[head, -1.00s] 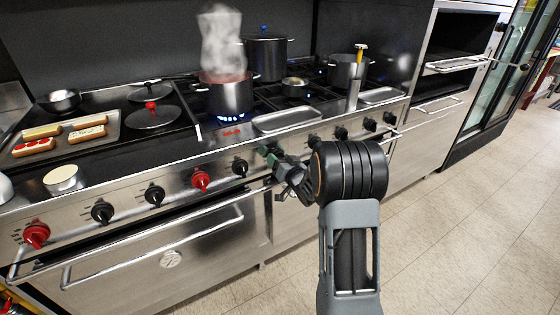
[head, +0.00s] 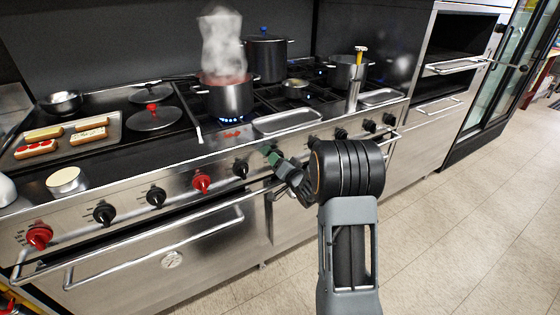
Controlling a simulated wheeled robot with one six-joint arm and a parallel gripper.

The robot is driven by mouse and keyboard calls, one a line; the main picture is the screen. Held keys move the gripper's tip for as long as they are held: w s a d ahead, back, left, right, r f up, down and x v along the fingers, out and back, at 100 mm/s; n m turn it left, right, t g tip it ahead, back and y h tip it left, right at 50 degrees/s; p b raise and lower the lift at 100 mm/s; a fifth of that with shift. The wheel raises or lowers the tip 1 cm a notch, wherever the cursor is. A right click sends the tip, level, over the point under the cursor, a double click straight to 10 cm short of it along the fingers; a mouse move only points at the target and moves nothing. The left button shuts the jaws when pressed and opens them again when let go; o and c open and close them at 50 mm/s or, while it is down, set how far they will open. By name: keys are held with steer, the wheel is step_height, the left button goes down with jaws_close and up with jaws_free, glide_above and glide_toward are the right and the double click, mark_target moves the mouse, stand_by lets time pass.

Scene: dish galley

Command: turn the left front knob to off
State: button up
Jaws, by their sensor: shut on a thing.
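My gripper (head: 274,153) is at the stove's front panel, right of a black knob (head: 241,168). It is shut on a knob that its fingers and my arm mostly hide; I cannot read that knob's setting. Behind it on the range, a dark pot (head: 231,98) with a reddish rim steams over a burner with a small blue flame (head: 232,119).
More black knobs (head: 314,142) line the panel to the right; a red knob (head: 201,182) and others are to the left. An oven handle (head: 155,246) juts out below. The tiled floor (head: 470,235) at right is clear.

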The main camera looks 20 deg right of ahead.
steer(key=m+p, duration=0.1)
steer(key=m, duration=0.4)
steer(key=shift+r+m+p, duration=0.15)
steer(key=shift+m+p, duration=0.15)
steer(key=shift+p, duration=0.1)
steer(key=shift+m+p, duration=0.65)
steer(key=shift+m, duration=1.45)
steer(key=o, duration=0.9)
steer(key=s+d, duration=0.1)
steer(key=s, duration=1.2)
steer(key=shift+s+d, duration=0.25)
steer(key=shift+s, duration=0.1)
